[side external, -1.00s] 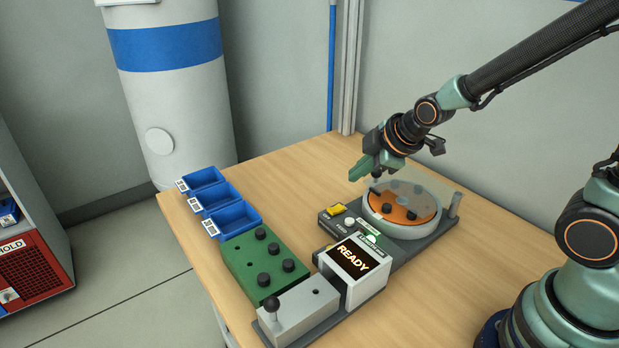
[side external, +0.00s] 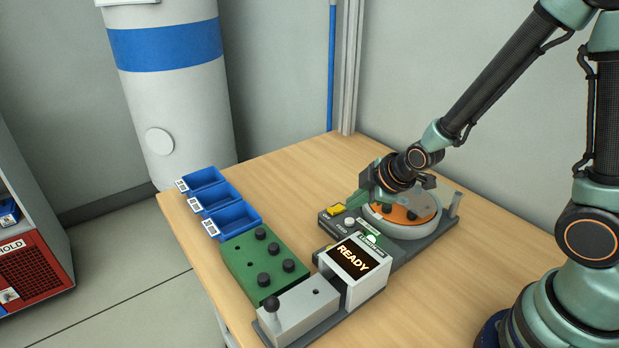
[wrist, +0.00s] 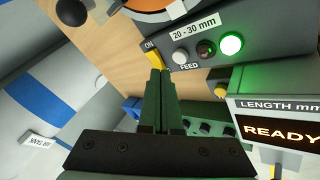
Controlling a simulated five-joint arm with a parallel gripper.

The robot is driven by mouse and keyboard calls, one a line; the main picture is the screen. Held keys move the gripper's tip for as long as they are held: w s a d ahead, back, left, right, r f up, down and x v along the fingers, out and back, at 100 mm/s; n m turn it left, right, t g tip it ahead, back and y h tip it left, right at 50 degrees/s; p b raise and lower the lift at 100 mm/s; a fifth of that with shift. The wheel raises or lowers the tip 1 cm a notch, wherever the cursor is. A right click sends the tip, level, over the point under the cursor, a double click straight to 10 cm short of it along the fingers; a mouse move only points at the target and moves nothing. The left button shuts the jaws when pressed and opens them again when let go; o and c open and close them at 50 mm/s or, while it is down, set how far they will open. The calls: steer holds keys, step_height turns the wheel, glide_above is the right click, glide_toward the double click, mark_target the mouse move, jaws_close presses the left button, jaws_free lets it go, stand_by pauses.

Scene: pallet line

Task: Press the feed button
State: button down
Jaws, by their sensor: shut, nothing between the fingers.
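The feed button (wrist: 180,57) is a pale round cap on the dark feeder panel, above the word FEED in the wrist view. In the side view the button (side external: 349,221) shows just below my fingertips. My gripper (side external: 354,205) is shut and empty, with green fingers pointing down at the panel. In the wrist view my fingertips (wrist: 160,73) appear just left of and below the button, near the yellow ON switch (wrist: 153,59). My fingers look close above the panel; I cannot tell whether they touch anything.
The feeder bowl (side external: 427,222) stands right behind the panel, under my wrist. A display (side external: 353,258) reads READY, and a green lamp (wrist: 231,44) is lit. A green block with black knobs (side external: 240,268) and blue bins (side external: 237,221) stand left.

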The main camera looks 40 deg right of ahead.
mark_target(352, 221)
steer(key=shift+f, duration=0.7)
steer(key=shift+f, duration=0.1)
stand_by(1.5)
steer(key=shift+a+f, duration=0.1)
steer(key=shift+f, duration=0.2)
steer(key=shift+f, duration=0.45)
stand_by(0.7)
steer(key=shift+r, duration=0.1)
stand_by(0.3)
steer(key=shift+r, duration=3.3)
